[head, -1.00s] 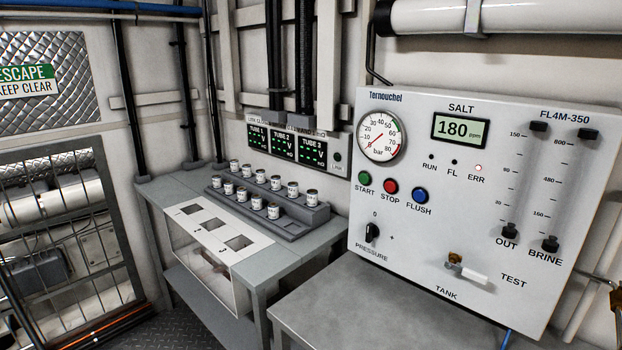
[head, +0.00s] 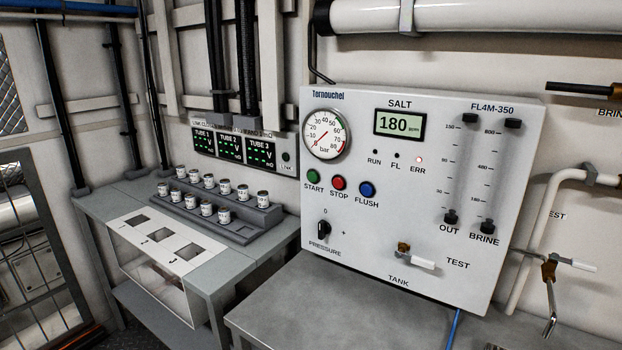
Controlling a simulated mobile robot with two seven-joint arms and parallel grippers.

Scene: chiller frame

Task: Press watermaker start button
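The watermaker panel (head: 365,240) is a white upright box on the wall side, right of the middle in the head view. Its green START button (head: 313,177) sits at the left, under the round pressure gauge (head: 326,134). The red STOP button (head: 339,183) and the blue FLUSH button (head: 367,189) are to its right. The SALT display (head: 399,123) reads 180 ppm. Neither of my grippers shows in the view.
A grey bench (head: 290,300) stands below the panel. To the left, a table (head: 95,205) holds a stepped rack of several small cans and a panel with three square slots. Pipes and a valve (head: 549,270) are at the right wall.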

